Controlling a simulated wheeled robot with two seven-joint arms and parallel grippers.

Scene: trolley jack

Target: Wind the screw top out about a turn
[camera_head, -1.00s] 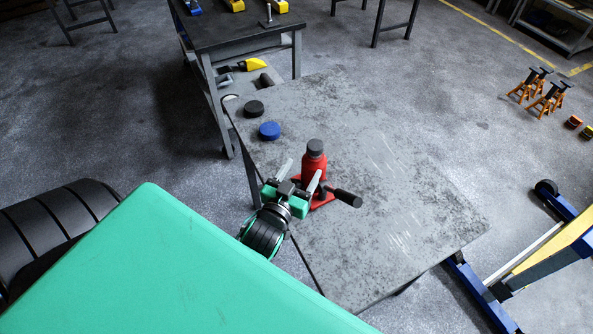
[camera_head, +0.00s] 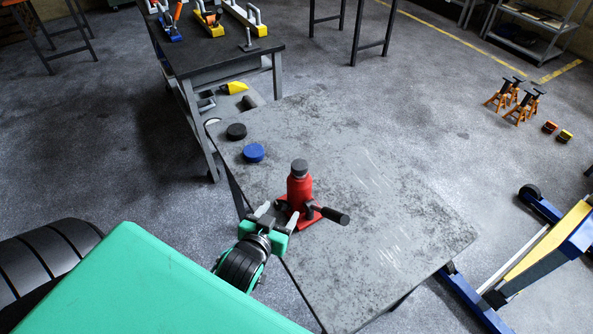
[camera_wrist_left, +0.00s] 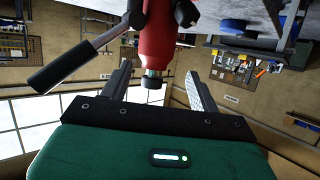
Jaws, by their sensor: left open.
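A red bottle jack (camera_head: 299,189) stands upright on the grey table, with a dark round screw top (camera_head: 300,167) and a black-gripped handle (camera_head: 332,215) sticking out to the right. My left gripper (camera_head: 274,213) is open and empty at the jack's near-left side, below the level of the top in the head view. In the left wrist view the jack (camera_wrist_left: 153,35) hangs inverted, and its screw top (camera_wrist_left: 152,83) shows between my two spread fingers (camera_wrist_left: 158,78), touching neither as far as I can see. My right gripper is not in view.
A blue disc (camera_head: 253,152) and a black disc (camera_head: 236,131) lie on the grey table (camera_head: 390,190) behind the jack. A dark workbench (camera_head: 215,45) with tools stands beyond. A blue and yellow floor jack (camera_head: 550,240) is at the right. The table's right side is clear.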

